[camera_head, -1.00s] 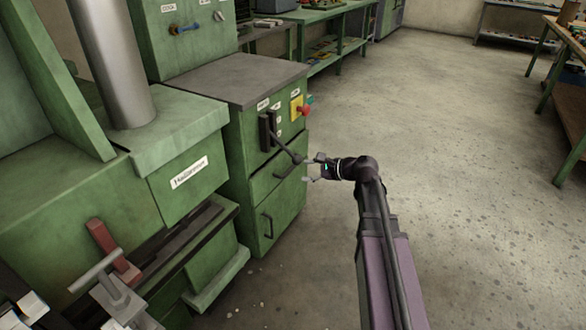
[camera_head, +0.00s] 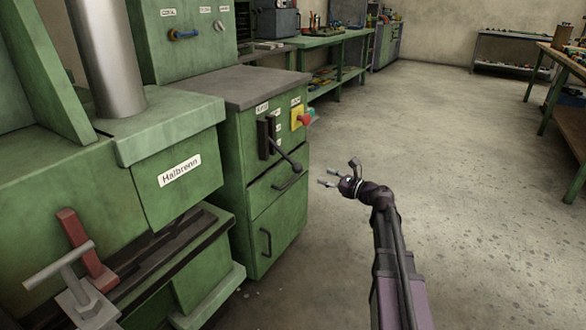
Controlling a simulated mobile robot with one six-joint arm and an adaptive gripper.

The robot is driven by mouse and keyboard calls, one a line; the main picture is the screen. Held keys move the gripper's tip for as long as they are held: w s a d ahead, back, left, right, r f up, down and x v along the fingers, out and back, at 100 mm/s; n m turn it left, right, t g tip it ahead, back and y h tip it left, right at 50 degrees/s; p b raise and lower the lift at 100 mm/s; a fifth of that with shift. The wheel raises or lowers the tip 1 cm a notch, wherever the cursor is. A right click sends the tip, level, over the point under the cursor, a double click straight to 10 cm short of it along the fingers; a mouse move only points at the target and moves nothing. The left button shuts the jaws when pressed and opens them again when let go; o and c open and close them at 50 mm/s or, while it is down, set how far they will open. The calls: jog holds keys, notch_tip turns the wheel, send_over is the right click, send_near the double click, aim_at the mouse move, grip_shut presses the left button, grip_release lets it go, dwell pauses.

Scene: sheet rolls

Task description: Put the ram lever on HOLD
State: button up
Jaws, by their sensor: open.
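The ram lever (camera_head: 285,155) is a dark bar with a round knob. It comes out of a black slotted plate on the front of the green cabinet and slants down to the right. Small white labels (camera_head: 262,108) sit around the plate, too small to read, so I cannot tell which mark the lever is at. My gripper (camera_head: 329,178) is open and empty. It is to the right of the lever knob, apart from it, with its fingers pointing left towards the cabinet.
A red stop button on a yellow plate (camera_head: 298,118) is right of the lever. Drawer handles (camera_head: 266,242) stick out below it. A green machine labelled Halbrenn (camera_head: 180,172) stands at the left, with a T-handled vise (camera_head: 75,280) in front. The floor (camera_head: 430,150) to the right is clear.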

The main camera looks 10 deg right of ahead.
aim_at(296, 165)
jog(key=shift+a, duration=0.1)
jog(key=x, duration=1.3)
jog(key=shift+w+a, duration=0.2)
jog(key=shift+w, duration=0.1)
